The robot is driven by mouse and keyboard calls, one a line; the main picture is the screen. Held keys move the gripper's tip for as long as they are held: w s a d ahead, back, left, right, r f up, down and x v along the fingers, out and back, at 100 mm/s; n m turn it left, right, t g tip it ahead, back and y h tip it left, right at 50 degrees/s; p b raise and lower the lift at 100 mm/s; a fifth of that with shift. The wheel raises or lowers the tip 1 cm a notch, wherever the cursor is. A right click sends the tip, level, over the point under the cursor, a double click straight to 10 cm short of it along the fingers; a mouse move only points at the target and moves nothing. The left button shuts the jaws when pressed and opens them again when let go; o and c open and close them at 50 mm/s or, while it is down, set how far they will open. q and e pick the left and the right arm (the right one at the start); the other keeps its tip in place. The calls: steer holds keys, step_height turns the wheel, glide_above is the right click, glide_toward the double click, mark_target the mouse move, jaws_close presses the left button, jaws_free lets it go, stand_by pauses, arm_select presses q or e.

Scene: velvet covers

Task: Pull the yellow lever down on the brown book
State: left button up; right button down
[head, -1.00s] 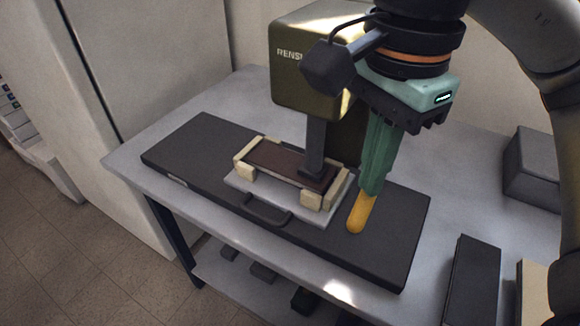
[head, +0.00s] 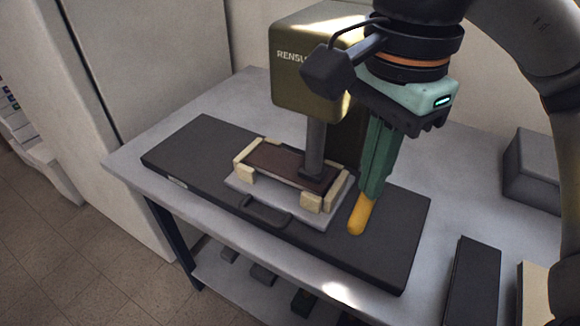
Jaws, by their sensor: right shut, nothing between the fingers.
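The yellow lever (head: 360,214) shows as a rounded yellow end pointing down at the right of the press. My right gripper (head: 372,192), with green fingers, is shut and empty. Its fingertips are right at the top of the yellow end and hide the rest of the lever; I cannot tell whether they touch. The brown book (head: 272,163) lies flat on a light plate between cream corner blocks. The olive press (head: 298,82) stands behind it, and its grey ram reaches down to the book's right part. My left gripper is out of view.
The press setup sits on a dark base board (head: 190,150) with a front handle, on a grey table (head: 130,160). A grey box (head: 535,168) and a dark box (head: 474,275) stand at the right. The table is clear between board and grey box.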

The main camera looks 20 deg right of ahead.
steer(key=shift+f, duration=0.35)
step_height(320, 180, up, 4)
steer(key=p, duration=0.4)
steer(key=shift+f, duration=0.15)
arm_select(q)
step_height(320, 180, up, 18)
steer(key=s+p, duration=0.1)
steer(key=p, duration=1.6)
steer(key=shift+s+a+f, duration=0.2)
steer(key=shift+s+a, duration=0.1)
arm_select(e)
step_height(320, 180, up, 19)
steer(key=shift+s+a, duration=0.15)
steer(key=shift+a, duration=0.05)
